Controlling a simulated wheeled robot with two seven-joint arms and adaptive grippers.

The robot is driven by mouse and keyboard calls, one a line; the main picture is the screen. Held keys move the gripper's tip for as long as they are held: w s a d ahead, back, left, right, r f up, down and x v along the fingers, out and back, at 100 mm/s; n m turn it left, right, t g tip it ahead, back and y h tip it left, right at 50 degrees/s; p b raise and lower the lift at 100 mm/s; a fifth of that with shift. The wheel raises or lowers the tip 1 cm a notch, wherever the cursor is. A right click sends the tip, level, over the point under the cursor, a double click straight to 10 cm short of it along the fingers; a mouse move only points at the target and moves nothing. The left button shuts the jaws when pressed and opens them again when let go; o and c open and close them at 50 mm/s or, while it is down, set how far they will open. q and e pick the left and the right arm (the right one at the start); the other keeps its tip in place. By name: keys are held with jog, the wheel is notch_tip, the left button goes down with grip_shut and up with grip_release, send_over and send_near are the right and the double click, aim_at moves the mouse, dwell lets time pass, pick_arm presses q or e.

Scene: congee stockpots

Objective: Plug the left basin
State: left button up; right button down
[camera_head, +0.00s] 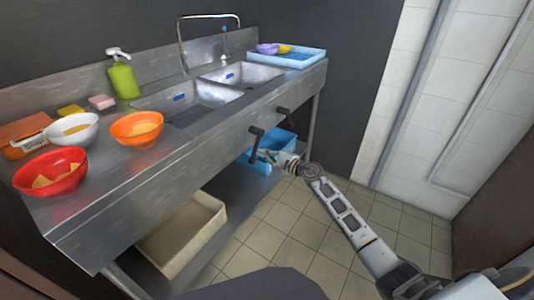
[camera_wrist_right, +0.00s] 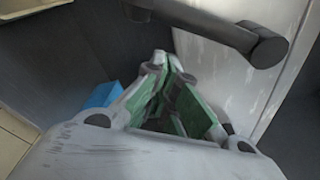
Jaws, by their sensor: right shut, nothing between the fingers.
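The left basin (camera_head: 206,94) is a steel sink bowl in the counter, with a small blue mark inside. The right basin (camera_head: 246,74) sits beside it. Two dark levers stick out of the counter front: a left lever (camera_head: 256,135) and a right lever (camera_head: 283,111). My right gripper (camera_head: 268,156) is just below the counter front, close to the left lever. In the right wrist view, my right gripper (camera_wrist_right: 164,66) is shut and empty, and a dark lever (camera_wrist_right: 205,26) passes above its fingertips, apart from them in the picture. My left gripper is out of view.
Below are a beige bin (camera_head: 205,225) and a blue crate (camera_head: 283,144).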

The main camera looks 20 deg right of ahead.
aim_at(256, 148)
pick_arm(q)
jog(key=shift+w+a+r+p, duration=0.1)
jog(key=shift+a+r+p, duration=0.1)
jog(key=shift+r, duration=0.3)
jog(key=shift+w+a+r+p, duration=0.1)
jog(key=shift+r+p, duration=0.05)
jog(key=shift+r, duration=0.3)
pick_arm(e)
jog(key=shift+s+a+r, duration=0.55)
jog(key=shift+s+a, duration=0.1)
jog(key=shift+s, duration=0.15)
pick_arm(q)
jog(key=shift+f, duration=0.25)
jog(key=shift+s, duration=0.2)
pick_arm(e)
jog(key=shift+a, duration=0.1)
